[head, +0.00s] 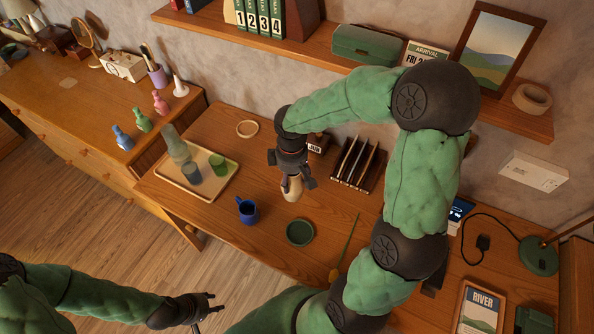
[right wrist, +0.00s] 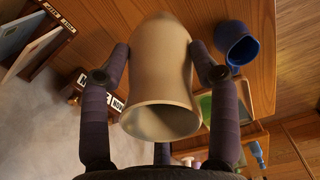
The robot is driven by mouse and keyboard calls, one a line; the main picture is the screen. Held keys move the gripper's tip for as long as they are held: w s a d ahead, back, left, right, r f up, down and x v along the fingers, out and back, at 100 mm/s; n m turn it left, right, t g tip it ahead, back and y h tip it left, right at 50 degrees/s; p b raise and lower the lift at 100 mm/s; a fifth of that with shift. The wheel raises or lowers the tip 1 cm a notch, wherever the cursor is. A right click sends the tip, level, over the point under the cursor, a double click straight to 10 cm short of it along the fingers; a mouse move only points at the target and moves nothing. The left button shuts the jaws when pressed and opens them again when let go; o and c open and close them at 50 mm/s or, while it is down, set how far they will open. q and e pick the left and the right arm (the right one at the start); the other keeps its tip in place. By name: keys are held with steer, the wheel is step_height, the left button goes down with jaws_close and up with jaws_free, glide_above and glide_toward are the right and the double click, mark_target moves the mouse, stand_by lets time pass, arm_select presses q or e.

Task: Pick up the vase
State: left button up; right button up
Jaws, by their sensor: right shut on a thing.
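The beige vase (head: 292,188) is in my right gripper (head: 291,180), over the wooden desk. In the right wrist view the vase (right wrist: 160,75) sits between the two dark fingers of the right gripper (right wrist: 160,60), one on each side, with its open mouth toward the camera. The fingers are shut on its sides. I cannot tell whether its base touches the desk. My left gripper (head: 208,310) is low at the left, over the floor, empty, with its fingers apart.
A blue mug (head: 247,211) and a green dish (head: 300,233) stand near the vase. A file rack (head: 357,163) and small calendar (head: 318,145) are behind. A shelf (head: 340,58) runs above.

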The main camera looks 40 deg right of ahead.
steer(key=shift+s+a+r+p, duration=0.15)
steer(key=shift+s+a+r, duration=0.2)
steer(key=shift+a, duration=0.35)
steer(key=shift+s+a+r+p, duration=0.15)
steer(key=shift+s+a+r, duration=0.25)
steer(key=shift+a, duration=0.3)
steer(key=shift+s+a+r+p, duration=0.15)
steer(key=shift+s+a+r, duration=0.2)
steer(key=shift+a, duration=0.35)
steer(key=shift+a, duration=0.1)
